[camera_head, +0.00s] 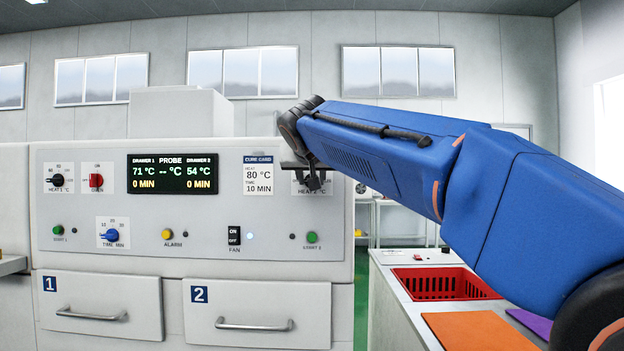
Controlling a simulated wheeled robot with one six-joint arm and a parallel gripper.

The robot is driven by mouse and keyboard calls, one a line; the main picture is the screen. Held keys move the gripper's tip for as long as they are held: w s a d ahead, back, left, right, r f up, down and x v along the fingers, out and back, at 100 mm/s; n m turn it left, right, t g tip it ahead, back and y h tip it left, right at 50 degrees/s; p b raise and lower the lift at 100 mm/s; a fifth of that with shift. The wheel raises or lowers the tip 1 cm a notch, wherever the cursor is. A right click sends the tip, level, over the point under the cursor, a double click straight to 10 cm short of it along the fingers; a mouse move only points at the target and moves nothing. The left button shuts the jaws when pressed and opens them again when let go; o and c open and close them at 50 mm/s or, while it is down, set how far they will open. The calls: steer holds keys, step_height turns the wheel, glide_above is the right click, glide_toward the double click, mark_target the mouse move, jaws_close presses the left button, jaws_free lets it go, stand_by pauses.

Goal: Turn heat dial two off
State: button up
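The plate of heat dial two (298,189) is at the right end of the white control panel, right of the cure card. My dark gripper (314,183) is in front of this plate and covers most of it, so the knob and its setting cannot be made out. I cannot tell whether the gripper touches the knob, or whether its fingers are open or shut. Heat dial one (57,180), a black knob, is at the panel's left end. The display (172,174) reads 71 °C for drawer 1 and 54 °C for drawer 2.
A red oven switch (96,180), a blue time knob (112,235), a yellow alarm button (168,234) and a fan switch (234,235) share the panel. Drawers one (100,290) and two (270,295) look shut below. A red crate (440,283) stands on the counter at right.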

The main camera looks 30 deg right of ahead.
stand_by(0.3)
steer(key=o, duration=1.1)
steer(key=v, duration=1.7)
steer(key=shift+s+a, duration=0.15)
steer(key=shift+a, duration=0.05)
